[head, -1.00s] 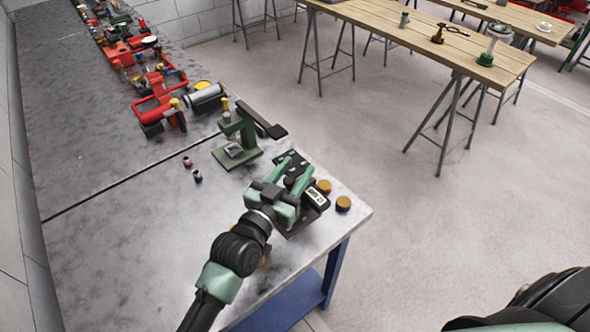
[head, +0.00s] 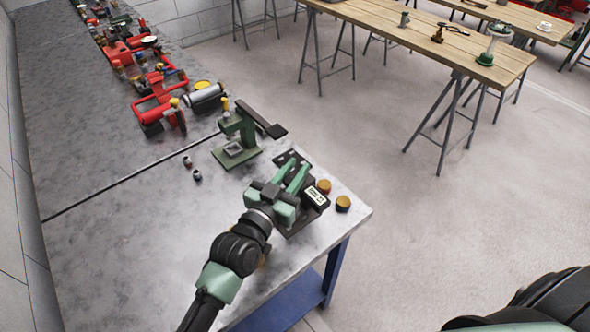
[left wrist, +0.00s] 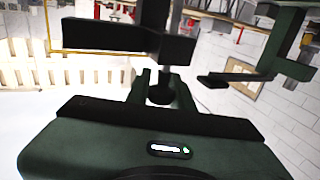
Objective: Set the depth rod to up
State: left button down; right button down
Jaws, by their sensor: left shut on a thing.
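A small black gauge device with a white display (head: 316,196) stands near the bench's front right corner. My left gripper (head: 296,176) reaches over it from the left, its green fingers close together. It is shut on a small dark part of the device, which I take to be the depth rod; the fingers mostly hide it in the head view. In the left wrist view a dark rounded piece (left wrist: 160,93) sits between the fingers. The rod's exact height cannot be told. My right gripper is not in view.
A green press-like stand (head: 238,140) with a dark lever is just behind the device. Two small fittings (head: 197,174) lie left. Red pump parts (head: 158,98) fill the far bench; the left front is clear.

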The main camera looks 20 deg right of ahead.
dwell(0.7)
pick_arm(q)
jog(key=shift+r, duration=0.2)
notch_tip(320, 180, up, 4)
jog(key=p, duration=0.4)
jog(key=shift+r, duration=0.2)
jog(key=c, duration=1.3)
grip_release()
jog(key=shift+o, duration=0.2)
